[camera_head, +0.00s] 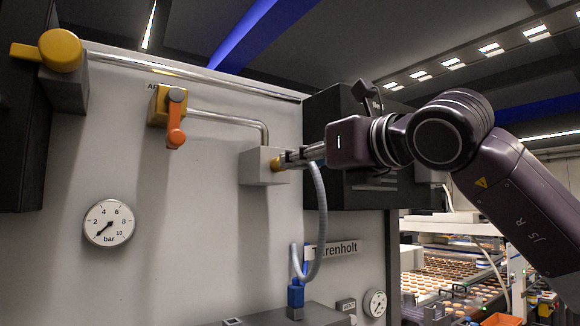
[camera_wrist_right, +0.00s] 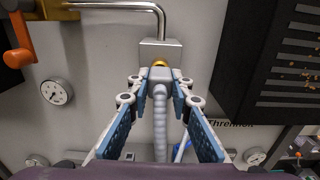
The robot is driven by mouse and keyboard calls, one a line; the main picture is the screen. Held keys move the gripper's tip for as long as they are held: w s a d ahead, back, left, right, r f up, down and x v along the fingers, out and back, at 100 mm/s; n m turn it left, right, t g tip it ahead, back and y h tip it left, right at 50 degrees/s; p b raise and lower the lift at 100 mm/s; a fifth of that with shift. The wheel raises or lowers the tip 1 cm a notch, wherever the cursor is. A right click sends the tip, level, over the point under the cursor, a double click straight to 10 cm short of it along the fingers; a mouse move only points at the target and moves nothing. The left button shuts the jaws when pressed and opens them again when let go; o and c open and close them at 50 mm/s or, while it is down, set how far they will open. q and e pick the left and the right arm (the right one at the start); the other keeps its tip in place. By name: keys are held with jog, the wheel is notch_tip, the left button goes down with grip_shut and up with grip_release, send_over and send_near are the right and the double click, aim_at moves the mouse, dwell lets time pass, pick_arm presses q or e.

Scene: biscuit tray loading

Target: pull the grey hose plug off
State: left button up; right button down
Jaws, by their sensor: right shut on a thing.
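The grey hose plug (camera_wrist_right: 159,76) sits between the fingers of my right gripper (camera_wrist_right: 160,84), which is shut on it. In the head view my right gripper (camera_head: 292,158) reaches in from the right. The plug's front end is at the brass socket (camera_head: 276,164) of the grey block (camera_head: 258,168) on the panel; I cannot tell whether it is fully seated. The grey hose (camera_head: 320,215) hangs from the plug and curves down to the left. In the head view the fingers mostly hide the plug. My left gripper is not in view.
An orange-handled valve (camera_head: 175,125) is up left on a pipe that runs to the block. A pressure gauge (camera_head: 108,222) is on the panel. A blue fitting (camera_head: 295,297) is below. A dark vented box (camera_head: 350,110) stands right behind my gripper.

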jog(key=b+v, duration=0.2)
jog(key=v, duration=0.2)
dwell(0.8)
